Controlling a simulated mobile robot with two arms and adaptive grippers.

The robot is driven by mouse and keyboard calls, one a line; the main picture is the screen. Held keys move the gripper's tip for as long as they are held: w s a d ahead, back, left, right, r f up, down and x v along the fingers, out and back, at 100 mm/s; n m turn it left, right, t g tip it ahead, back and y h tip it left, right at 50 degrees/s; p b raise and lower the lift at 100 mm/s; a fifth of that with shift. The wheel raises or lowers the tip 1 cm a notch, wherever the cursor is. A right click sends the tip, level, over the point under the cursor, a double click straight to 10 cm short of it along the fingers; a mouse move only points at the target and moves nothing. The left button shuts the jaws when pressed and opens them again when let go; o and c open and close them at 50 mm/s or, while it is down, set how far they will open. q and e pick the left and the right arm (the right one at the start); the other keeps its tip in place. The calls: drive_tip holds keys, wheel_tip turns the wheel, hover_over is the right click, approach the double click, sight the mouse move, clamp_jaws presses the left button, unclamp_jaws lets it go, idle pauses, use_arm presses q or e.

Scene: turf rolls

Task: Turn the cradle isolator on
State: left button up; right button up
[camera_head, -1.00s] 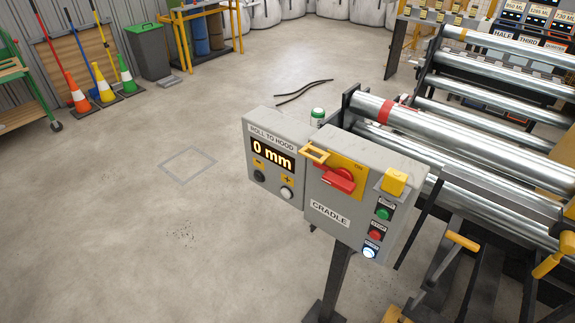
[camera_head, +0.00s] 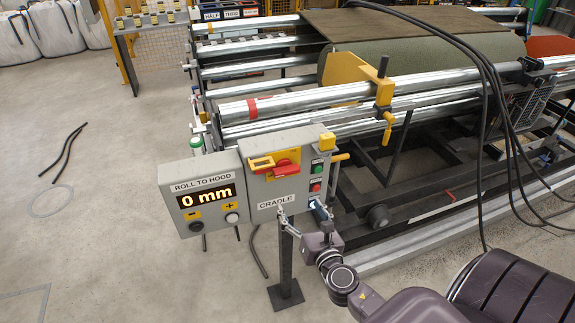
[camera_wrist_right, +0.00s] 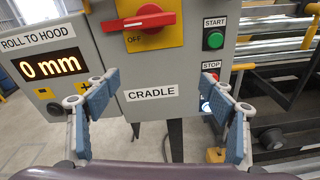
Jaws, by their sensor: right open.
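The cradle isolator is a red rotary handle (camera_head: 286,169) on a yellow plate, on the grey CRADLE box (camera_head: 262,188). In the right wrist view the red handle (camera_wrist_right: 138,21) lies roughly level near the top, with an OFF label below its left part. My right gripper (camera_head: 301,212) is in front of the lower part of the box, below the handle. In its wrist view the right gripper's blue-padded fingers (camera_wrist_right: 161,84) are spread apart and empty, either side of the CRADLE label. My left gripper is not in view.
Green START (camera_wrist_right: 214,40) and red STOP buttons sit right of the handle. The ROLL TO HOOD box (camera_head: 205,200), reading 0 mm, adjoins on the left. Metal rollers (camera_head: 270,103) stand behind. Black cables (camera_head: 497,110) hang at right.

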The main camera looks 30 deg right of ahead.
drive_tip(key=n+t, duration=0.1)
drive_tip(key=n, duration=0.1)
approach(288, 174)
drive_tip(key=x, duration=0.2)
drive_tip(key=p+x, duration=0.1)
drive_tip(key=x, duration=0.2)
drive_tip(key=shift+d+r, duration=0.1)
drive_tip(key=shift+r, duration=0.1)
drive_tip(key=x, duration=0.3)
drive_tip(key=shift+w+f+p, duration=0.15)
drive_tip(key=shift+w+p, duration=0.1)
drive_tip(key=shift+p, duration=0.1)
drive_tip(key=shift+w+d, duration=0.1)
drive_tip(key=shift+w, duration=0.4)
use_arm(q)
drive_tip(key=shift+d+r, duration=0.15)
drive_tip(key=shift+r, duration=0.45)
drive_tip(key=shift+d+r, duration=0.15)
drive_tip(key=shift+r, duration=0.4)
use_arm(e)
drive_tip(key=shift+f, duration=0.1)
drive_tip(key=c, duration=1.2)
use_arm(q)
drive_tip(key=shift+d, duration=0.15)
use_arm(e)
drive_tip(key=shift+o, duration=0.2)
